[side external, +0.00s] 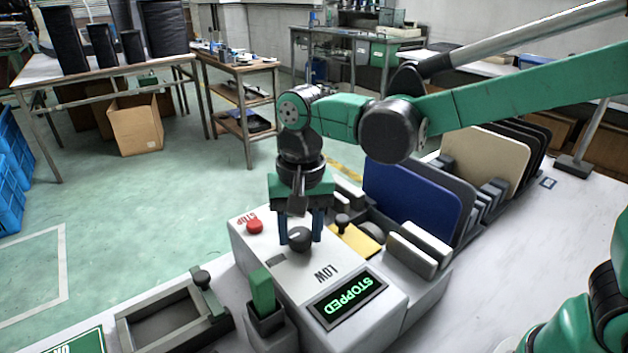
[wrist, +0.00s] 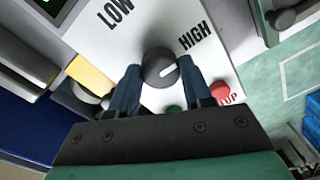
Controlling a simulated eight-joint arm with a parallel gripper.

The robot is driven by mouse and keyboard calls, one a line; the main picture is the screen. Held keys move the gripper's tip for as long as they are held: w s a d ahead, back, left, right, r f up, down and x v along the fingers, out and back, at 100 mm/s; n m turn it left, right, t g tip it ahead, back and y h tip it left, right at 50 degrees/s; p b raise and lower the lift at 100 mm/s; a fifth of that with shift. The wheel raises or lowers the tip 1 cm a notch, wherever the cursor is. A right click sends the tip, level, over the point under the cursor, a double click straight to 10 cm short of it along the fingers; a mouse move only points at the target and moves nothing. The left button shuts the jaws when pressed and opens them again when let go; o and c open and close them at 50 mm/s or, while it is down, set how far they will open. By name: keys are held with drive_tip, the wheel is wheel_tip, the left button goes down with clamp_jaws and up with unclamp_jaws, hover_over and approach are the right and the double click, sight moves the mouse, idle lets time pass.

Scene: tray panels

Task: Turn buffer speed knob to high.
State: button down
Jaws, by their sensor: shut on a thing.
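The buffer speed knob (side external: 299,239) is a round dark knob on the white control box (side external: 246,254). In the wrist view my gripper (wrist: 161,68) is shut on the knob. HIGH is not readable in the side view.
A red stop button (side external: 255,226) is close beside my gripper. The green display (side external: 348,299) reads STOPPED. A green block (side external: 262,289) stands in front of the box. Blue and grey panels (side external: 412,194) stand in a rack to the right, near a yellow piece (side external: 356,239).

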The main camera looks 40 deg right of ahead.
sight(302, 233)
idle(0.4)
drive_tip(key=shift+c, duration=1.8)
unclamp_jaws()
drive_tip(key=shift+d+r, duration=0.1)
drive_tip(key=shift+r, duration=2.75)
